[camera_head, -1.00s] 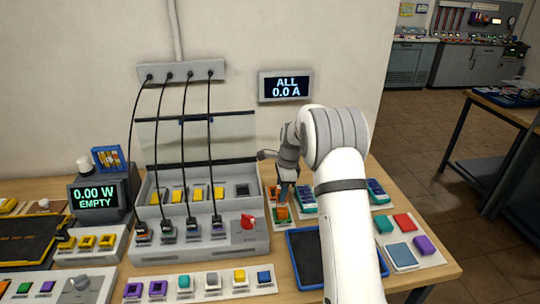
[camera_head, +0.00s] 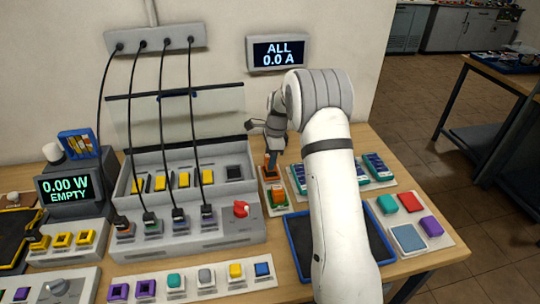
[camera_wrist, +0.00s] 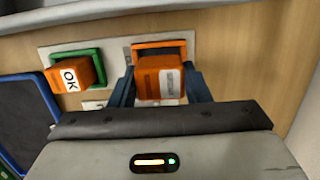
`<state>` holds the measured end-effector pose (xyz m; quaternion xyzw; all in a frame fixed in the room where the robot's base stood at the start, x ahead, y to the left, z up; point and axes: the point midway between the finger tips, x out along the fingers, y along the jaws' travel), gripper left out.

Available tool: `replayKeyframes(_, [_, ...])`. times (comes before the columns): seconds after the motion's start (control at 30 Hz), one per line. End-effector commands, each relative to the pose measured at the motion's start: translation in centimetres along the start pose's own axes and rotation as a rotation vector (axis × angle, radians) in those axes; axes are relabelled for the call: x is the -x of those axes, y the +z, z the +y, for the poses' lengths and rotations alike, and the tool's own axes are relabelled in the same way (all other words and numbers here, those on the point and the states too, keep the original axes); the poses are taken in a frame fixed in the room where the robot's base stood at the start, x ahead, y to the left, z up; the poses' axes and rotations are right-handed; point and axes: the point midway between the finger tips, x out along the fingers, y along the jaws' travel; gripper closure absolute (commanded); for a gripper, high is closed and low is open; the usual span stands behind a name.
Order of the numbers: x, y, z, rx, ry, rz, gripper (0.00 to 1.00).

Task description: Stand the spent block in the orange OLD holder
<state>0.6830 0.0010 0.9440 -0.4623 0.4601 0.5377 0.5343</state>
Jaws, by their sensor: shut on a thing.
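The spent block, orange with a white label, shows in the wrist view (camera_wrist: 160,78) between the blue fingers of my gripper (camera_wrist: 160,92). The fingers are shut on its sides. The orange OLD holder (camera_wrist: 159,44) shows as an orange rim just behind and above the block. The block overlaps the holder, and I cannot tell whether its base is inside. In the head view my gripper (camera_head: 271,158) is over the back of the small plate. A second orange block, labelled OK (camera_wrist: 72,73), sits tilted in the picture in the green holder (camera_wrist: 92,57).
A blue-rimmed dark tray (camera_head: 296,262) lies in front of the holders. Teal blocks (camera_head: 376,167) stand to their right, and the grey charger with a red knob (camera_head: 240,208) to their left. A wall is close behind.

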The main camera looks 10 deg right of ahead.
Motion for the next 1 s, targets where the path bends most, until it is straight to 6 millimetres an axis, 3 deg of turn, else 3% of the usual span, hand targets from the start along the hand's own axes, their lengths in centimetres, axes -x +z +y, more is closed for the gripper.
replayKeyframes(0.2, [-1.8, -0.3, 0.0, -0.001, -0.001, 0.000, 0.81])
replayKeyframes(1.0, [-1.9, -0.4, 0.0, -0.003, -0.001, 0.000, 0.81])
